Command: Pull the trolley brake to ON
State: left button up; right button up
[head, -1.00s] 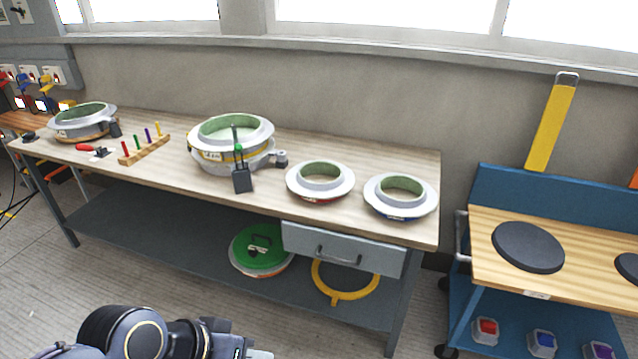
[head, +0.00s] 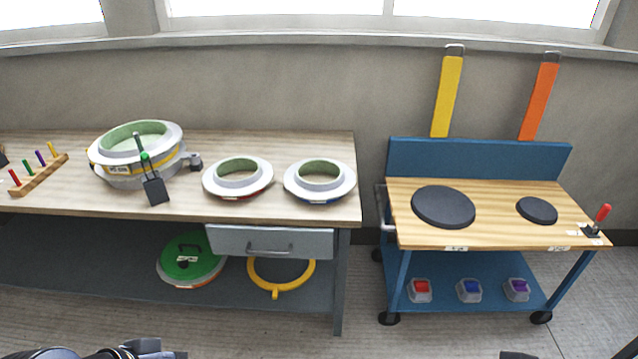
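The blue trolley (head: 480,158) with a wooden top stands on the right, on black wheels. A small lever with a red handle (head: 602,213), which looks like the trolley brake, sits on a black base at the top's front right corner. The handle leans slightly right of upright; its label is too small to read. Dark parts of my arms show at the bottom edge, left and right of the middle. The fingertips of both grippers are out of view, far from the lever.
A workbench (head: 290,140) with ring-shaped moulds fills the left. Two black round pads (head: 443,207) lie on the trolley top. Small boxes with coloured tops (head: 469,290) stand on its lower shelf. Yellow (head: 448,95) and orange (head: 539,100) bars rise behind. Floor in front is clear.

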aim_at(605, 209)
jog(key=l+z, duration=0.2)
jog(key=z, duration=0.2)
jog(key=l+z, duration=0.2)
jog(key=z, duration=0.15)
jog(key=i+l+z, duration=0.1)
jog(key=z, duration=0.3)
jog(key=i+l+z, duration=0.1)
jog(key=z, duration=0.25)
jog(key=i+z, duration=0.15)
jog(key=i, duration=0.4)
jog(key=i+z, duration=0.15)
jog(key=i, duration=0.45)
jog(key=i+j+z, duration=0.15)
jog(key=i, duration=0.4)
jog(key=i+j+z, duration=0.15)
jog(key=i, duration=0.4)
jog(key=i+j+z, duration=0.15)
jog(key=i, duration=0.4)
jog(key=j, duration=0.1)
